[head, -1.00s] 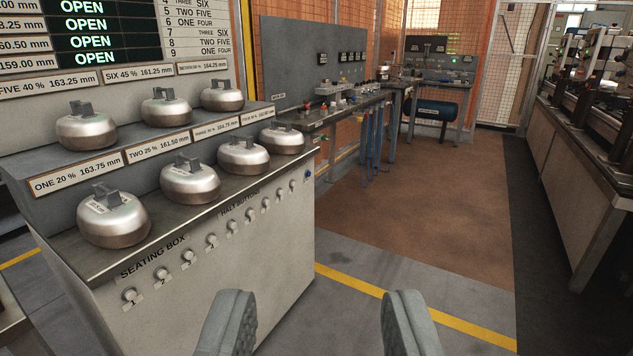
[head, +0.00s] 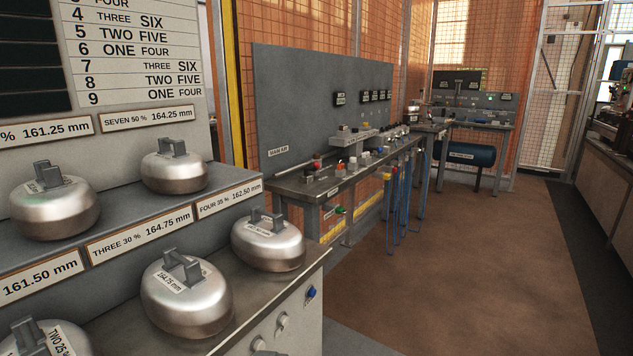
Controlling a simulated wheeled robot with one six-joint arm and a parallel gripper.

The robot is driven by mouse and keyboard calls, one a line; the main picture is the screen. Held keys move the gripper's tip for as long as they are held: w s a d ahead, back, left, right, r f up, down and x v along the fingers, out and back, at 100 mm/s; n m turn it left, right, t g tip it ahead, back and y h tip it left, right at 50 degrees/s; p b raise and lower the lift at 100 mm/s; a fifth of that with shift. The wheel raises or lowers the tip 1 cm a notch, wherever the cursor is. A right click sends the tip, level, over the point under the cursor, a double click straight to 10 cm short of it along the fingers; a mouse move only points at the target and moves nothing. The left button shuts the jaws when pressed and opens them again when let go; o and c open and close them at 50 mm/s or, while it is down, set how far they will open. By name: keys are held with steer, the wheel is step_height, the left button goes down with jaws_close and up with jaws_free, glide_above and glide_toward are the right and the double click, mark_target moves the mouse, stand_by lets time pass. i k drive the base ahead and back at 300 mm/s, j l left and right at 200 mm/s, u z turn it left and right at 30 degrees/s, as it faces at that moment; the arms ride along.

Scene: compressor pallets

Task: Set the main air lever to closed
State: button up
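A small sign reading MAIN AIR (head: 278,151) is fixed low on the grey back panel (head: 300,95) of the workbench, at its near left end. A small red part (head: 316,161) stands on the bench just right of the sign. It is too small to tell whether it is the main air lever or which way it is set. A green-ended fitting (head: 340,211) sits under the bench's front edge. My gripper is out of view.
A stepped grey console with several metal stone-shaped weights (head: 185,295) fills the near left. Blue hoses (head: 390,205) hang from the workbench (head: 345,178). A dark blue tank (head: 468,154) is under the far bench. The brown floor (head: 450,270) right of the bench is clear.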

mark_target(315, 165)
steer(key=i+j, duration=0.55)
steer(key=i+l, duration=0.55)
steer(key=i, duration=0.15)
steer(key=i+l, duration=1.15)
steer(key=i, duration=0.25)
